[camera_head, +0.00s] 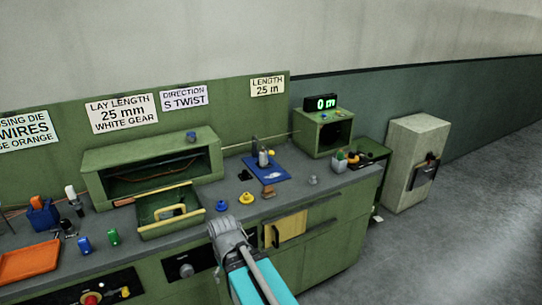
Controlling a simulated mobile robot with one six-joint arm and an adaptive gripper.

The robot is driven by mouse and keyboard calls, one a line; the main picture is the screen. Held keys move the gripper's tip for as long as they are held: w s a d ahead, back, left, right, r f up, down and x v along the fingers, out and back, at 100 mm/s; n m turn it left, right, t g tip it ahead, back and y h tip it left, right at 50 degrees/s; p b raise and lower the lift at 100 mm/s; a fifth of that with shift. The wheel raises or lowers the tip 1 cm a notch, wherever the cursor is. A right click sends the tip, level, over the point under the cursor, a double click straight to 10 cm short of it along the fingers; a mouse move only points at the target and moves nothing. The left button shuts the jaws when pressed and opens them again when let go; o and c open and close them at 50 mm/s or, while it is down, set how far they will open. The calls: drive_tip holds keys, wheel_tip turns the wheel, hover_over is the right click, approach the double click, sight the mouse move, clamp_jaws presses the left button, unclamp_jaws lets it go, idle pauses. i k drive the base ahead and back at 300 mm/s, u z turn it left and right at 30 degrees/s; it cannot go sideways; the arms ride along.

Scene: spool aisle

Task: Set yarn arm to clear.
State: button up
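I cannot pick out the yarn arm with certainty, and no label reading "clear" is legible. A small upright fitting (263,158) with a grey post stands at the blue plate (279,173) on the bench. A thin rod or line runs behind it toward the green box (340,119) with the lit "0 m" display (320,102). My arm rises from the bottom middle, with a teal link and a grey joint in front of the bench edge. My gripper's fingers do not show.
The green bench (350,187) holds an open-front housing (150,143), a drawer-like tray (147,232), blue and yellow knobs (247,197), and an orange tray (28,262). A pale cabinet (416,140) stands at right. Grey floor (450,250) at right is clear.

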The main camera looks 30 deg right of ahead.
sight(271, 152)
drive_tip(key=k, duration=1.35)
drive_tip(key=z, duration=0.4)
drive_tip(key=i, duration=1.65)
drive_tip(key=u, duration=0.35)
